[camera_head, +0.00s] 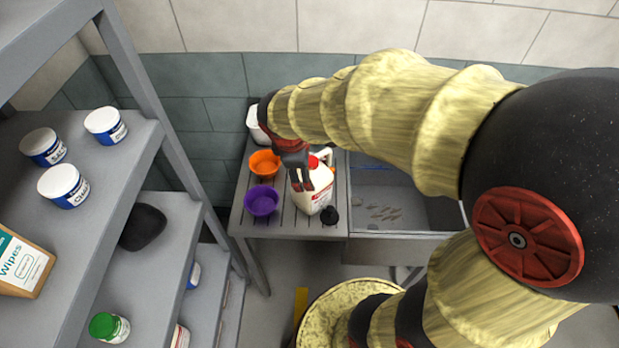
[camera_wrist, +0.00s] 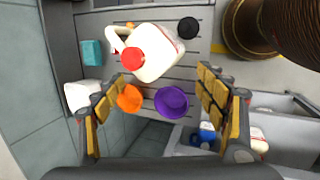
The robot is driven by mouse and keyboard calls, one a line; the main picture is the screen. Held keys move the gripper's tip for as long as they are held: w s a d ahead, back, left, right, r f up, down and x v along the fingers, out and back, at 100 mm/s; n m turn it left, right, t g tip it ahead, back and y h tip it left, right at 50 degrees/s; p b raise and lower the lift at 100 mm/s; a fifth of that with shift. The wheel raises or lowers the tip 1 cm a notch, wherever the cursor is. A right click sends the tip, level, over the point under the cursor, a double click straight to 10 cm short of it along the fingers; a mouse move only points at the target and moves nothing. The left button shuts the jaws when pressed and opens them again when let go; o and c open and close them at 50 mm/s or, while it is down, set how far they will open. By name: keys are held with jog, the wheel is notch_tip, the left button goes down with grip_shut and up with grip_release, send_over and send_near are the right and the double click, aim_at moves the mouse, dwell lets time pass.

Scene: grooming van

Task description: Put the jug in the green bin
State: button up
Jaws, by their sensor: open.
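The jug is white with a red cap, a side handle and a printed label. In the head view the jug (camera_head: 313,197) stands on the slatted grey counter, left of the sink. In the wrist view the jug (camera_wrist: 160,58) lies ahead of the fingertips, its cap towards me. My gripper (camera_head: 300,175) is by the jug's upper left side and partly overlaps it. In the wrist view my gripper (camera_wrist: 158,95) has its fingers wide apart with nothing held between them. I cannot tell whether a finger touches the jug. I cannot make out a green bin in either view.
An orange bowl (camera_head: 264,163) and a purple bowl (camera_head: 262,201) sit left of the jug. A black object (camera_head: 329,215) is close at its front right. A white container (camera_head: 256,122) stands behind. The sink (camera_head: 385,205) is right; shelves (camera_head: 150,150) rise at left.

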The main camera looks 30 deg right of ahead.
aim_at(312, 177)
jog(key=o, duration=0.7)
jog(key=w+d+f+n+p, duration=0.1)
jog(key=w+f+n, duration=0.1)
jog(key=f, duration=0.1)
jog(key=w+d+f+n+g+p, duration=0.1)
jog(key=f+n, duration=0.1)
jog(key=n, duration=0.1)
jog(key=w+d+f+n+h+p, duration=0.1)
jog(key=w+f+n, duration=0.1)
jog(key=f+n, duration=0.1)
jog(key=shift+w+d+f+g, duration=0.25)
jog(key=shift+w+f+g, duration=0.05)
jog(key=shift+w+f, duration=0.05)
jog(key=shift+c, duration=0.2)
jog(key=shift+n, duration=0.3)
jog(key=shift+b+x, duration=0.65)
jog(key=shift+x, duration=3.45)
